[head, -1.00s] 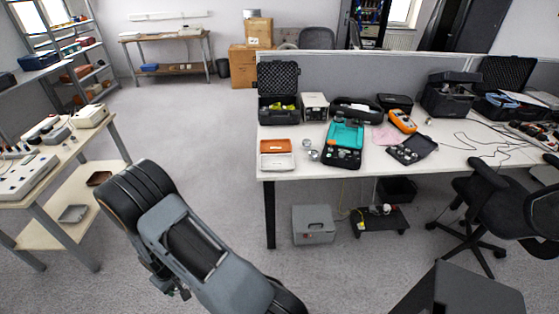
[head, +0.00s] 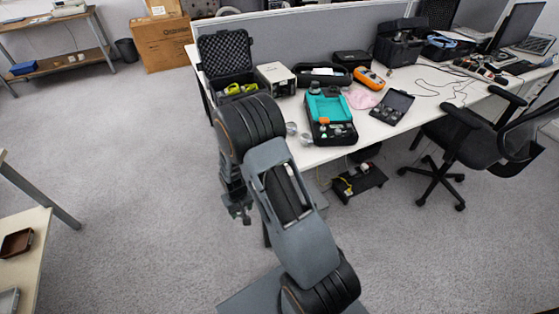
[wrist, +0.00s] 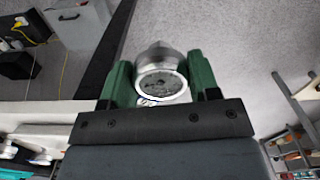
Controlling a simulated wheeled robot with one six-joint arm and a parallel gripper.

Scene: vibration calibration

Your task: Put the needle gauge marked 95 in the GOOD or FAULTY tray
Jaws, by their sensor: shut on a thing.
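My gripper (wrist: 160,78) has green fingers shut on a round metal gauge (wrist: 161,86) with a pale ring around a grey dial face. Its number is too small to read. In the head view my gripper (head: 238,207) hangs over open floor, left of the long bench, and I cannot make out the gauge there. The orange tray and white tray seen earlier at the bench's left end are hidden behind my arm now. No GOOD or FAULTY label is readable.
The bench holds a teal-lined case (head: 326,112), a beige box (head: 276,79), an open black case (head: 228,70) and small round metal pieces (head: 304,138). A chair (head: 470,150) stands right. Floor at left is clear.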

